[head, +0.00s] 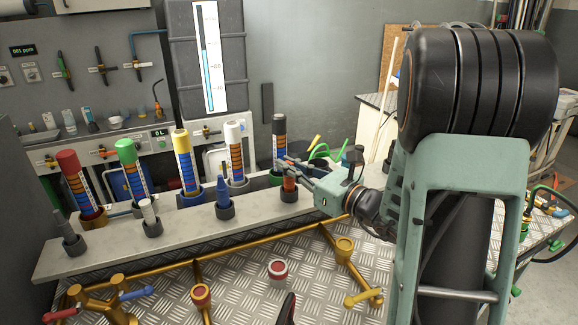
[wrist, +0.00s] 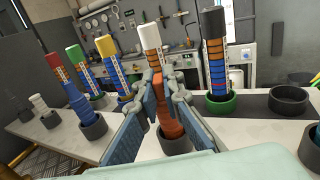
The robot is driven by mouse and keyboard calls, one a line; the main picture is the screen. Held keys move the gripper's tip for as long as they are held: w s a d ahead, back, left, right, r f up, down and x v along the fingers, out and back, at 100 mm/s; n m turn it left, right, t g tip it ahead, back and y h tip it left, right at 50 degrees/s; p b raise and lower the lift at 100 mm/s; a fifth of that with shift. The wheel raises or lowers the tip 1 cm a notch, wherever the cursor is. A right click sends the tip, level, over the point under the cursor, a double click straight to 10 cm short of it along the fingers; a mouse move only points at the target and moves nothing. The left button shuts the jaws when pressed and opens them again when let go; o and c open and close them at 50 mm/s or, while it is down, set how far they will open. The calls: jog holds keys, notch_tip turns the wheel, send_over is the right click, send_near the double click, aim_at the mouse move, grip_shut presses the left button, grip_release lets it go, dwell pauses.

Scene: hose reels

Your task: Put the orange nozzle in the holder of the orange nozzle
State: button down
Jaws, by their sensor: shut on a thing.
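The orange nozzle (wrist: 168,118) stands roughly upright between my fingers in the wrist view. In the head view only a small part of the orange nozzle (head: 289,184) shows below my gripper (head: 287,167). My gripper (wrist: 167,85) is shut on its upper part. A dark round holder (wrist: 176,147) is at the nozzle's lower end, and the same holder (head: 289,195) shows on the bench ledge in the head view. The nozzle's lower end appears to be within the holder's rim; how deep it sits is hidden.
A black-topped cylinder (wrist: 216,55) stands close behind, right of the nozzle in the wrist view. An empty dark holder (wrist: 289,100) is at right.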

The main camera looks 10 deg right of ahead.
jog(key=c, duration=2.1)
grip_release()
jog(key=shift+f, duration=0.1)
jog(key=v, duration=1.2)
jog(key=shift+r+b, duration=0.2)
jog(key=shift+b, duration=0.15)
